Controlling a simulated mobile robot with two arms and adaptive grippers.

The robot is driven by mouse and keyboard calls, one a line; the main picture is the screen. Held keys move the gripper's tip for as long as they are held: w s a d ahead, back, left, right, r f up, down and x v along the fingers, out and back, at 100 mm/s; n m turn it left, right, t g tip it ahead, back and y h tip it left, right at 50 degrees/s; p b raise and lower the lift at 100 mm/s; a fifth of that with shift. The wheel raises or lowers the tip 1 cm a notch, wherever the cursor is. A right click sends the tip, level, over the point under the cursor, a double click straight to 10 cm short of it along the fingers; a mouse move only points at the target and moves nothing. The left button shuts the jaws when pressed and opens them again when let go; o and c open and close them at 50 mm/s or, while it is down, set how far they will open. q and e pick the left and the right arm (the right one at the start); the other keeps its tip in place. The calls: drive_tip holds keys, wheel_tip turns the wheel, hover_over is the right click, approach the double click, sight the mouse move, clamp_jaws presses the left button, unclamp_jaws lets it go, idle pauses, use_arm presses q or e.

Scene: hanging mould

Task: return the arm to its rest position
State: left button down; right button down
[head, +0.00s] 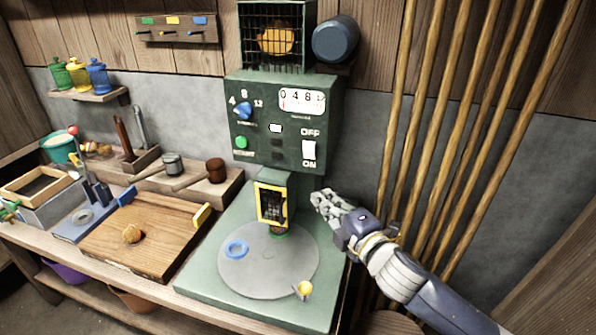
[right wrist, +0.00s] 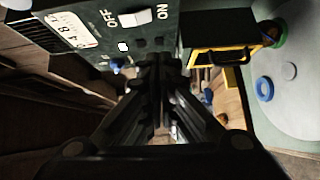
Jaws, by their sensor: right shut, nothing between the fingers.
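My right gripper (head: 328,203) is in the head view, just right of the green machine (head: 285,125) and below its OFF/ON switch (head: 309,150). Its fingers are shut with nothing between them. In the right wrist view the closed fingers (right wrist: 160,75) point at the machine's front, with the switch (right wrist: 130,20) above them and the yellow-framed part (right wrist: 225,55) to the right. They look apart from the switch. My right arm comes in from the lower right of the head view. My left gripper is not in view.
Long wooden poles (head: 440,130) lean on the wall behind my right arm. A wooden board (head: 145,240) and tools crowd the bench at left.

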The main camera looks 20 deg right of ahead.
drive_tip(key=s+f+m+g+h, duration=0.4)
drive_tip(key=s+f+m+g, duration=0.3)
drive_tip(key=s+f+m, duration=0.7)
drive_tip(key=s+a+f+m+g, duration=0.1)
drive_tip(key=s+f+m+g, duration=0.15)
drive_tip(key=s+f, duration=0.45)
drive_tip(key=s+a+f+m+g, duration=0.1)
drive_tip(key=s+f+g, duration=0.25)
drive_tip(key=s, duration=0.65)
drive_tip(key=s+f+g, duration=0.2)
drive_tip(key=s+f, duration=0.1)
drive_tip(key=f, duration=2.4)
drive_tip(key=s+d+f+g, duration=0.1)
drive_tip(key=s+d+f, duration=0.1)
drive_tip(key=s+f, duration=1.3)
drive_tip(key=shift+s+d+y, duration=0.25)
drive_tip(key=shift+s+y, duration=0.05)
drive_tip(key=shift+s, duration=0.45)
